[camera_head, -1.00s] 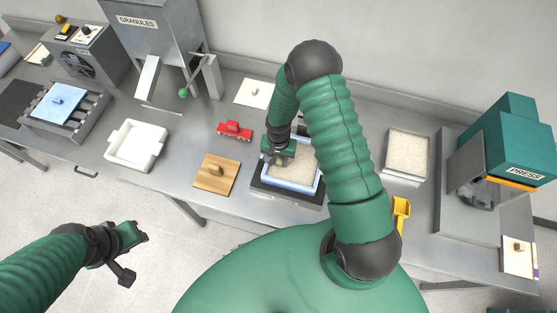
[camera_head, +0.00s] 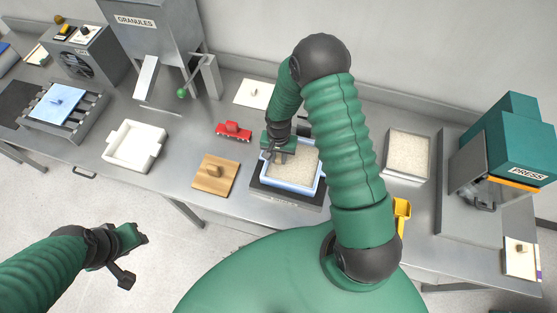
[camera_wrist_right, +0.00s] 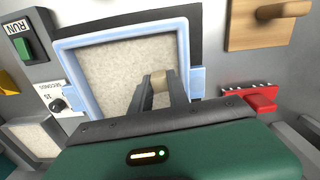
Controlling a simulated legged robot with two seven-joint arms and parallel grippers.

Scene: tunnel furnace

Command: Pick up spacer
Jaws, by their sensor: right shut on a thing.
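My right gripper (camera_head: 275,156) is over the left part of a pale blue frame (camera_head: 283,188) filled with pale granular material. In the right wrist view its two narrow fingers (camera_wrist_right: 160,82) are close together, shut on a small tan piece (camera_wrist_right: 163,80) at their tips. I cannot tell whether this piece is the spacer, or whether it touches the granules. The blue frame also shows in the wrist view (camera_wrist_right: 195,82). My left gripper (camera_head: 132,252) is empty, off the table's front edge at the lower left; its jaw opening is unclear.
A wooden board with a knob (camera_head: 228,179) and a red block (camera_head: 233,133) lie left of the frame. A white tray (camera_head: 113,157) is further left. A granule-filled tray (camera_head: 386,166) and the press (camera_head: 515,150) stand right. The granules hopper (camera_head: 160,40) is behind.

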